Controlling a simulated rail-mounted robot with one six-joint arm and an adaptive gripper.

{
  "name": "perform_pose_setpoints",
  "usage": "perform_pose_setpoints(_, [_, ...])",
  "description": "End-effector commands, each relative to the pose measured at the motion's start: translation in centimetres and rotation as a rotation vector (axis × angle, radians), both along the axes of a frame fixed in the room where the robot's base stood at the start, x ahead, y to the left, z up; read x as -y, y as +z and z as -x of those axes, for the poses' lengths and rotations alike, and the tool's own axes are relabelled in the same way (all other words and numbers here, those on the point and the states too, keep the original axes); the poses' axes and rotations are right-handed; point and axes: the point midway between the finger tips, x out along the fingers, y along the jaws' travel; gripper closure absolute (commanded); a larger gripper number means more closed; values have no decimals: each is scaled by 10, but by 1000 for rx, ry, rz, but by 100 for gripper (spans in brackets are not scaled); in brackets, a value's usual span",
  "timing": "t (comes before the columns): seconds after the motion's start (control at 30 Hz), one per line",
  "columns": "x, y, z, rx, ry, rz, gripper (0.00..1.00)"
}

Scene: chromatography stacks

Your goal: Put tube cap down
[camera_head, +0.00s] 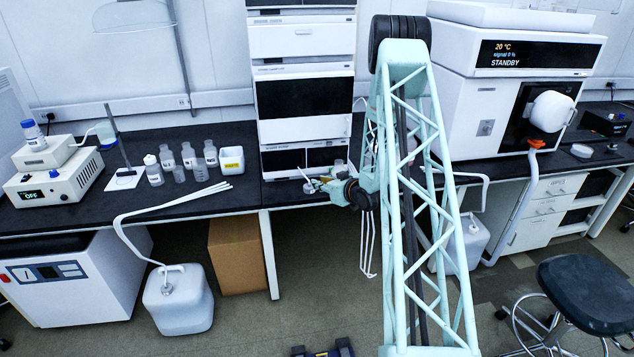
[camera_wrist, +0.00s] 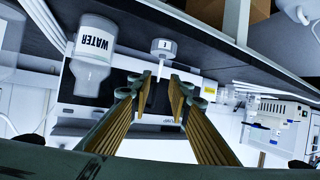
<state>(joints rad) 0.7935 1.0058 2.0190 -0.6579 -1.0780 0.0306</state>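Just beyond the fingertips is a small white round piece (camera_wrist: 162,46) with a dark mark and a thin stem pointing toward the gap. I cannot tell whether it is the tube cap. In the head view my gripper (camera_head: 316,186) is low over the bench, in front of the instrument stack. It is too small there to show its fingers clearly, and no cap can be made out.
A clear bottle labelled WATER (camera_wrist: 94,55) is close to the left finger in the wrist view. The chromatography stack (camera_head: 304,100) stands behind my gripper. White tubing (camera_head: 185,200) hangs over the bench edge.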

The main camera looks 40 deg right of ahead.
Motion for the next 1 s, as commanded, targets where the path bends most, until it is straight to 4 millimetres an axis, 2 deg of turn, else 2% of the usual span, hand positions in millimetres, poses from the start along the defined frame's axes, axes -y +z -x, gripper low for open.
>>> perform_pose_setpoints(0.77, [-1,3,5,0,0,0,82])
perform_pose_setpoints(1.0, [-5,14,1,-13,1,8,82])
